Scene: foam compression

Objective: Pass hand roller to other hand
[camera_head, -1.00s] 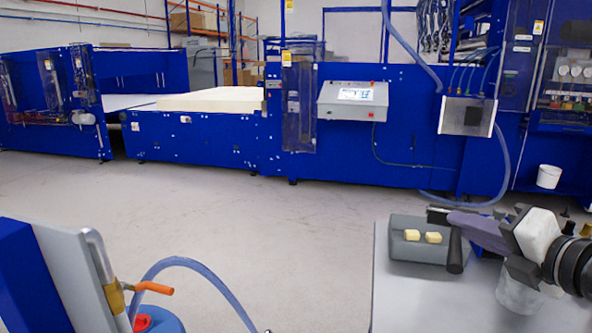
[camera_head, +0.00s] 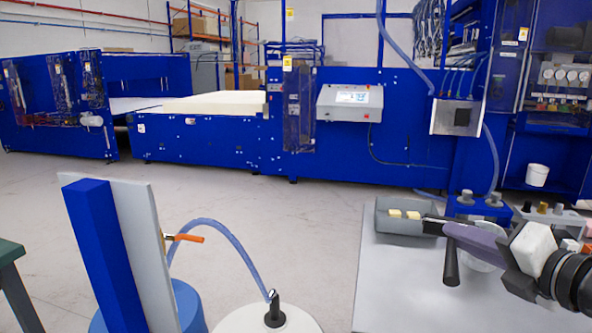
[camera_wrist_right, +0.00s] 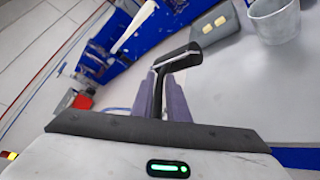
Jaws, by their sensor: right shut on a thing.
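The hand roller is dark, with a black cylinder (camera_head: 451,262) hanging below the purple fingers of my right gripper (camera_head: 462,235) in the head view. In the right wrist view the roller (camera_wrist_right: 180,58) is a black bar with a thin bent shaft running down between the purple fingers (camera_wrist_right: 161,98). My right gripper is shut on it and holds it above the grey table (camera_head: 400,290). The part between the fingers is hidden. My left gripper is in neither view.
A grey tray (camera_head: 385,222) with small yellow blocks is behind the roller. A pale cup (camera_head: 482,262) is partly hidden behind my gripper; it also shows in the wrist view (camera_wrist_right: 275,22). A blue hose (camera_head: 240,250) and drum (camera_head: 188,305) stand left of the table. The table's front left is clear.

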